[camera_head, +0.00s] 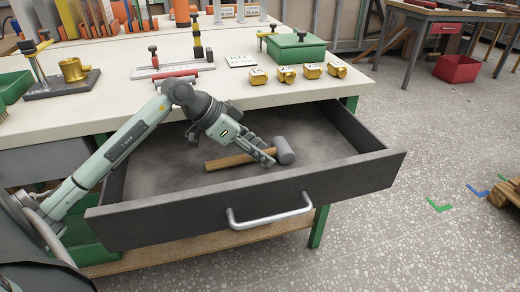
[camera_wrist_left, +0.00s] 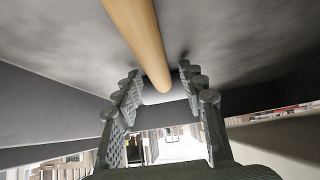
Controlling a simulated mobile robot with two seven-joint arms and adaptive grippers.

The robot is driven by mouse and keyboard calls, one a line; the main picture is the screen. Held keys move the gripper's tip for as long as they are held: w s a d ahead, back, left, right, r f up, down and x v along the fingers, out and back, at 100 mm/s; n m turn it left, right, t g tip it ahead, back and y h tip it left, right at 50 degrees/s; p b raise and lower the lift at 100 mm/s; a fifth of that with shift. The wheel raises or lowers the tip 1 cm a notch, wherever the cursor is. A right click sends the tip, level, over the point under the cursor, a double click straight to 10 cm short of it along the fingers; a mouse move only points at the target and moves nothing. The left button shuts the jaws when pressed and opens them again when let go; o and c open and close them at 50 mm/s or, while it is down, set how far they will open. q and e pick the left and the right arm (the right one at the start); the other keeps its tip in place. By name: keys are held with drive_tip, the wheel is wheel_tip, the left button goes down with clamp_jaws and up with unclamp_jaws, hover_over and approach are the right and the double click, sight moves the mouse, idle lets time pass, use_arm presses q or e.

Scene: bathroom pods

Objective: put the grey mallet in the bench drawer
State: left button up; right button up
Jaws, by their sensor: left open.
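The grey mallet (camera_head: 284,151), with a wooden handle (camera_head: 230,161), lies inside the open bench drawer (camera_head: 165,160), its head to the right. In the left wrist view the handle (camera_wrist_left: 140,35) runs down from the top toward the space between the fingers. My left gripper (camera_head: 270,157) reaches down into the drawer by the mallet's head. Its fingers (camera_wrist_left: 160,112) are apart, one on each side of the handle's line. I cannot tell whether they touch the mallet. My right gripper is not in view.
The drawer's front has a metal handle (camera_head: 270,218). The bench top (camera_head: 220,88) above holds several brass pieces (camera_head: 286,75), a green box (camera_head: 295,48) and a brass fitting on a stand (camera_head: 74,70). A red bin (camera_head: 457,69) stands on the floor. The floor at right is mostly clear.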

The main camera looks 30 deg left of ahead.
use_arm(q)
drive_tip(key=shift+r, duration=0.1)
drive_tip(key=v, duration=1.2)
idle(0.9)
